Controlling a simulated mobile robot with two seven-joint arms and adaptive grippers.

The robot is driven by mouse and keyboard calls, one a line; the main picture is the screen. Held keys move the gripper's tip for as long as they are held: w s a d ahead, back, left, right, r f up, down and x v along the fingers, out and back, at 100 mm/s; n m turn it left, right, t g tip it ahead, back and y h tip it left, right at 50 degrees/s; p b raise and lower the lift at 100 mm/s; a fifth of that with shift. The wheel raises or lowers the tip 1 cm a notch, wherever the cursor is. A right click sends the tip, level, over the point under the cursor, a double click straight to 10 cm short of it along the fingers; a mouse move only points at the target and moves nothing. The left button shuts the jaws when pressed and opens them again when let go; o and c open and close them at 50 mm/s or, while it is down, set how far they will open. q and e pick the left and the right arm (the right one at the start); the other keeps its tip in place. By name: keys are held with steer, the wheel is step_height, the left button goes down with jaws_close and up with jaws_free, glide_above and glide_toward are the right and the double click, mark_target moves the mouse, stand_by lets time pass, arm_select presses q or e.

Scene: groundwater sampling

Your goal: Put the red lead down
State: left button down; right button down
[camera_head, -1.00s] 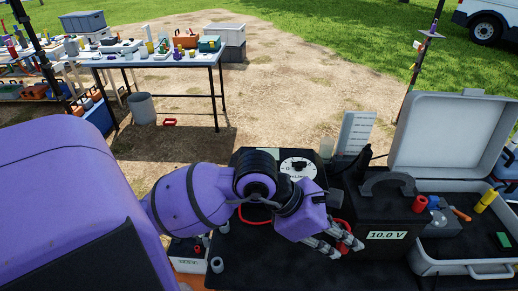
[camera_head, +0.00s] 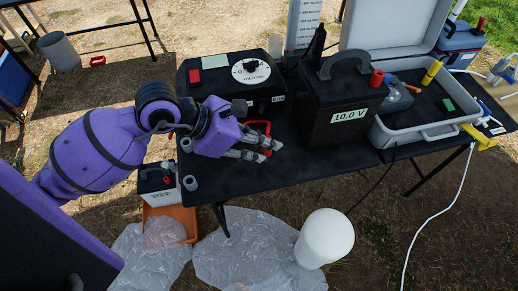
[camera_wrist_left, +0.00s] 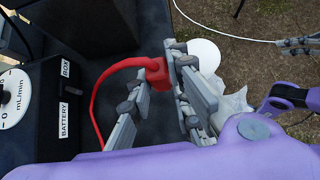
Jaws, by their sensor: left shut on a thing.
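The red lead (camera_head: 268,128) shows as a loop of red cable beside my left gripper (camera_head: 268,149). In the left wrist view, its red cable (camera_wrist_left: 96,100) curves along the dark table to a red end piece (camera_wrist_left: 156,73) between the fingers of my left gripper (camera_wrist_left: 163,85). The gripper is shut on that end piece, low over the table's front edge, left of the black 10.0 V battery (camera_head: 340,103). I cannot tell whether the lead touches the table. Grey fingers at the wrist view's right edge look like my right gripper (camera_wrist_left: 302,45); their state is unclear.
A black box with a dial (camera_head: 230,82) stands behind the left gripper. An open grey case (camera_head: 430,130) is right of the battery. Small grey cylinders (camera_head: 190,183) stand at the table's left front. A white container (camera_head: 324,238) and clear sheeting are on the ground in front.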

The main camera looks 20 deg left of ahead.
arm_select(q)
steer(key=shift+w+a+f, duration=0.35)
steer(key=shift+w+f, duration=0.25)
steer(key=shift+f, duration=0.75)
steer(key=shift+w+a+f, duration=0.3)
steer(key=shift+w+f, duration=0.35)
steer(key=shift+f, duration=0.75)
steer(key=shift+w+a+f, duration=0.35)
steer(key=shift+w+f, duration=0.25)
steer(key=shift+f, duration=0.75)
arm_select(e)
steer(key=shift+s+d, duration=0.1)
steer(key=shift+s, duration=0.35)
arm_select(q)
steer(key=shift+f, duration=0.15)
arm_select(e)
steer(key=shift+f, duration=0.1)
arm_select(q)
steer(key=shift+f, duration=0.5)
steer(key=c, duration=1.6)
jaws_free()
arm_select(e)
steer(key=shift+w+f, duration=0.15)
arm_select(q)
steer(key=shift+r, duration=0.15)
